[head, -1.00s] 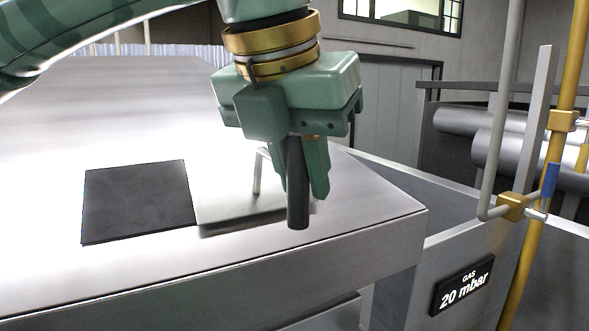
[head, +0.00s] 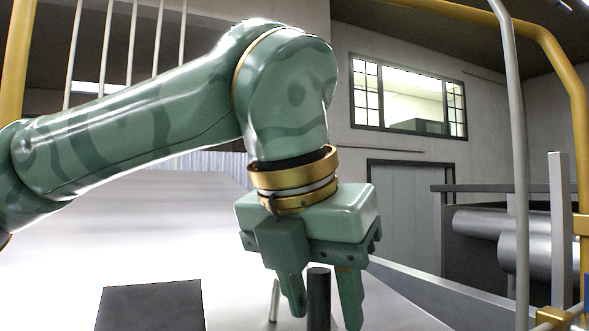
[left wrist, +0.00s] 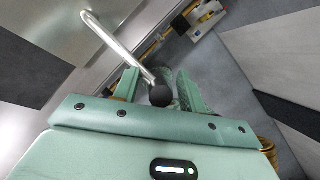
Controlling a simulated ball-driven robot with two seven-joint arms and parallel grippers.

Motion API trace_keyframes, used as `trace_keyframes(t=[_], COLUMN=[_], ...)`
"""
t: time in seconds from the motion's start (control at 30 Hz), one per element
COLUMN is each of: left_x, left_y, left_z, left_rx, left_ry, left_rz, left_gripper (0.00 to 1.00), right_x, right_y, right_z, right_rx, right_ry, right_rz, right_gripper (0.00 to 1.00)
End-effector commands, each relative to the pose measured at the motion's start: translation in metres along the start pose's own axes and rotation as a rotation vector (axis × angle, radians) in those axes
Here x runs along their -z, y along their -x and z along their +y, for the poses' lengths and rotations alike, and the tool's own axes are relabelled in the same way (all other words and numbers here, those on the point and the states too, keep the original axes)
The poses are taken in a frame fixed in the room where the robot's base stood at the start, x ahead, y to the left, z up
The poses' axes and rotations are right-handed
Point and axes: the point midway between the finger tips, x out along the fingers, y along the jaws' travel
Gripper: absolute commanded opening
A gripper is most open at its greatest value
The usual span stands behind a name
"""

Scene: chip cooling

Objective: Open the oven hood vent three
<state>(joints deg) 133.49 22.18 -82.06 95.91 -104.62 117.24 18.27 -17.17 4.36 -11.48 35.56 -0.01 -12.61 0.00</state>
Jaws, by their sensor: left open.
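My left gripper (head: 325,316) is over the bright metal hood top (head: 60,250) in the head view, its fingers pointing down and spread apart. A dark handle grip (head: 318,298) stands between the fingers, with a gap to the right finger. A thin metal rod (head: 274,300) of the handle shows beside the left finger. In the left wrist view, the bent metal handle rod (left wrist: 118,45) ends in a black grip (left wrist: 160,96) between the open fingers (left wrist: 158,88). A dark square vent area (head: 150,306) lies to the left. The handle's plate is below the head view. My right gripper is out of view.
A grey upright pipe (head: 515,150) and a yellow pipe (head: 575,120) stand at the right. Large grey cylinders (head: 500,228) lie behind them. A wall with a window (head: 410,95) is at the back.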

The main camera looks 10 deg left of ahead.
Motion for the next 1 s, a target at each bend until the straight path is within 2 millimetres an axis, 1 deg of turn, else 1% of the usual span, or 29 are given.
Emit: trace_keyframes(t=[0.07, 0.17, 0.2, 0.4, 0.5, 0.6, 0.7, 0.8, 1.0], left_x=[0.000, 0.000, 0.000, -0.001, -0.001, -0.001, -0.001, 0.000, 0.000], left_y=[0.014, 0.040, 0.051, 0.107, 0.129, 0.143, 0.151, 0.154, 0.154], left_z=[0.000, -0.001, -0.001, -0.001, -0.002, -0.001, -0.001, -0.001, -0.001], left_rx=[0.000, -0.001, 0.000, 0.001, 0.000, -0.001, 0.000, 0.001, 0.001], left_ry=[0.002, 0.002, 0.001, 0.002, 0.001, 0.000, -0.001, -0.001, -0.001], left_rz=[-0.006, -0.007, -0.008, -0.006, -0.005, -0.004, -0.003, -0.002, -0.002], left_gripper=[0.41, 0.41, 0.41, 0.41, 0.41, 0.41, 0.41, 0.41, 0.41], right_x=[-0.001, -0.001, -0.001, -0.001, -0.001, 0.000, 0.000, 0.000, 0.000], right_y=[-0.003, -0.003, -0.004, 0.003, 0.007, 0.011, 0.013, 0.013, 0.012], right_z=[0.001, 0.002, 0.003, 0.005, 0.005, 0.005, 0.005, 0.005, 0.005], right_rx=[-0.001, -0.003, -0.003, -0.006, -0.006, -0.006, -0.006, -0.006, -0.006], right_ry=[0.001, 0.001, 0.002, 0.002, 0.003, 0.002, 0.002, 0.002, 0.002], right_rz=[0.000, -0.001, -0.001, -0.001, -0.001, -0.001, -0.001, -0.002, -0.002], right_gripper=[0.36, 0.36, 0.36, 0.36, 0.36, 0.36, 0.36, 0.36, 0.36])
